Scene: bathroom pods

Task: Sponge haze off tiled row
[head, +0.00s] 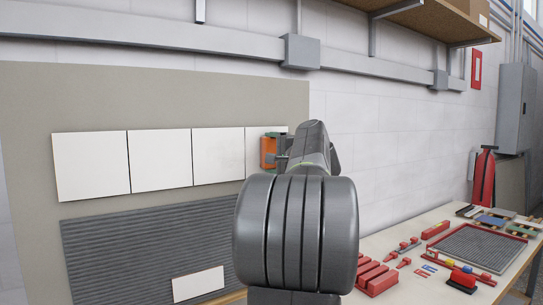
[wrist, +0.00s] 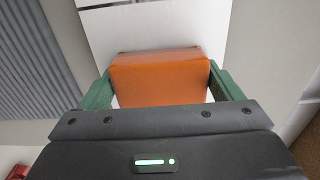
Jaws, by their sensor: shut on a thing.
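A row of several white tiles (head: 160,160) is set on a beige board (head: 60,95) on the wall. An orange sponge (wrist: 160,78) is held between the green fingers of my gripper (wrist: 160,88) in the wrist view. In the head view the sponge (head: 268,152) is at the rightmost tile (head: 252,148), which my arm partly hides. The sponge is against or very close to that tile; contact cannot be told for certain. No haze can be made out on the tiles.
Below the row is a grey ridged area (head: 140,240) with a loose-looking white tile (head: 198,284) on it. A table (head: 420,285) at right holds red blocks, small tools and a grey ridged tray (head: 478,247). A conduit (head: 150,35) runs above the board.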

